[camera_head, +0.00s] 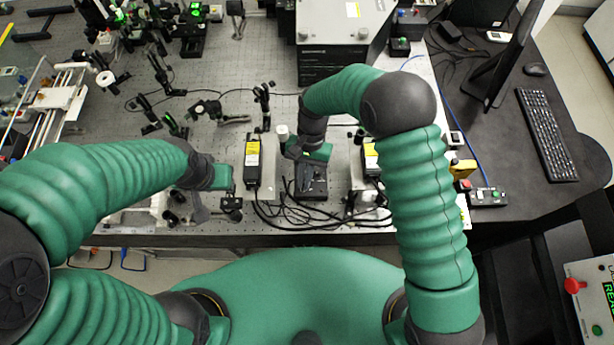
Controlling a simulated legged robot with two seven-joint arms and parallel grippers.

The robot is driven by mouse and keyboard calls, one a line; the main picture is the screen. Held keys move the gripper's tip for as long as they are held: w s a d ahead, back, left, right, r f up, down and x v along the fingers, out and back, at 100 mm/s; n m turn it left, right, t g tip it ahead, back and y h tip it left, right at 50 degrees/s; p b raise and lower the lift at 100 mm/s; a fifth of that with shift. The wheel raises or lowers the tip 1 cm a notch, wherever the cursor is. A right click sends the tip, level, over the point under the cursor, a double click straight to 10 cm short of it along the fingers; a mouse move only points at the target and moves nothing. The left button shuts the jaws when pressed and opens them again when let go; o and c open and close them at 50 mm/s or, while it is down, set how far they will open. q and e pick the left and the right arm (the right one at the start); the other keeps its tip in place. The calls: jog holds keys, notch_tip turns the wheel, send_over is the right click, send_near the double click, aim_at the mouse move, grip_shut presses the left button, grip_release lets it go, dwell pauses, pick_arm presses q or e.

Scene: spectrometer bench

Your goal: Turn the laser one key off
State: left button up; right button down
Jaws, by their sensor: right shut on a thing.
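A dark power box (313,194) sits near the bench's front edge, between two upright black units with yellow labels, one on the left (253,163) and one on the right (371,160). My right gripper (308,174) points down over this box and is shut on a small part at it, which appears to be the laser one key. The key itself is hidden by the gripper, so its angle cannot be seen. My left gripper (203,206) hangs over the bench left of the left labelled unit. Its fingers are too unclear to tell open from shut.
Black cables (283,215) loop along the front edge between the labelled units. Optic mounts (208,108) crowd the bench behind my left gripper. A large grey instrument (335,50) stands behind my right gripper. A button box (488,197) and keyboard (546,135) lie on the right.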

pick_arm(q)
jog(key=shift+a+f, duration=0.15)
jog(key=shift+f, duration=0.1)
pick_arm(e)
jog(key=shift+s+a+f+n+h, duration=0.1)
jog(key=shift+n+h, duration=0.15)
jog(key=shift+n, duration=0.3)
jog(key=shift+s+a+r+n+h, duration=0.1)
jog(key=shift+s+n+h, duration=0.1)
jog(key=shift+n, duration=0.3)
jog(key=shift+s+a+f+n+h, duration=0.1)
jog(key=shift+n+h, duration=0.15)
jog(key=shift+n, duration=0.3)
jog(key=c, duration=1.8)
grip_release()
pick_arm(q)
jog(key=shift+s+a+r, duration=0.1)
jog(key=shift+s, duration=0.2)
pick_arm(e)
jog(key=shift+o, duration=1.1)
jog(key=shift+w, duration=0.1)
